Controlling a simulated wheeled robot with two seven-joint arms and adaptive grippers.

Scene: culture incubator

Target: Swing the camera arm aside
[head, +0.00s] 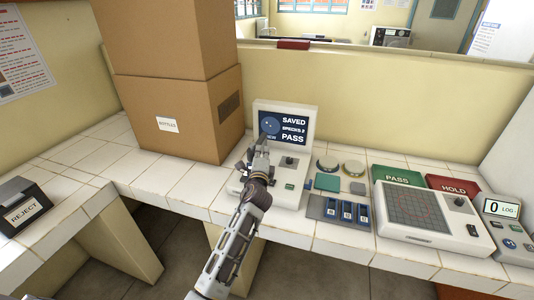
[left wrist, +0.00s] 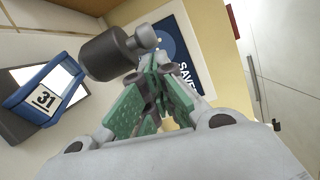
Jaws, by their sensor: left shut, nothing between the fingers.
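The inspection device (head: 312,140) stands on the tiled bench, its screen reading SAVED, SPECKS 2, PASS. My left gripper (head: 262,152) is in front of the left part of this screen, shut and empty. In the left wrist view its green-padded fingers (left wrist: 150,100) are together. A dark grey cylinder with a lighter round knob (left wrist: 112,52), apparently the camera arm's head, is just beyond and to the left of the fingertips; I cannot tell whether they touch. A blue-framed piece labelled 31 (left wrist: 45,95) is at the left of that view. My right gripper is not in view.
Stacked cardboard boxes (head: 178,110) stand close to the left of the device. To its right are round dishes (head: 352,168), a blue rack (head: 345,212), a gridded panel (head: 418,208), PASS (head: 397,177) and HOLD (head: 453,186) trays. A REJECT box (head: 22,208) is far left.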

